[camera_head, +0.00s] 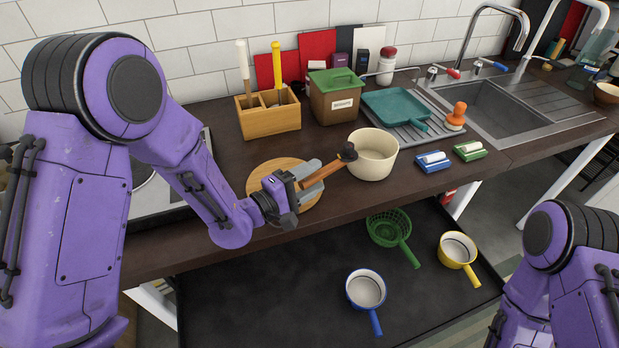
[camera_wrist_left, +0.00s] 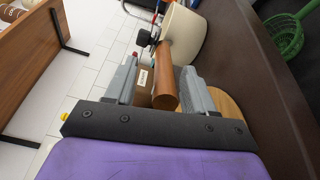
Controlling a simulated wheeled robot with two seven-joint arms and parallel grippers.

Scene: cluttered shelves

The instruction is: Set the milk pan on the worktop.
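The cream milk pan (camera_head: 373,160) with a brown wooden handle stands upright, apparently resting on the dark worktop (camera_head: 225,150) near its front edge. It also shows at the top of the left wrist view (camera_wrist_left: 184,36). My left gripper (camera_head: 312,178) is at the handle, over a round wooden board. In the left wrist view the handle lies between the two fingers (camera_wrist_left: 160,85), with a visible gap beside the left finger, so the gripper is open around it. My right arm shows at the lower right; its gripper is out of view.
A round board (camera_head: 262,178) lies under the left gripper. A utensil box (camera_head: 268,118), green-lidded canister (camera_head: 335,98), teal pan (camera_head: 396,106) and sponges (camera_head: 434,161) stand behind and right. The lower shelf holds a green colander (camera_head: 388,228), blue pan (camera_head: 366,289) and yellow pan (camera_head: 458,249).

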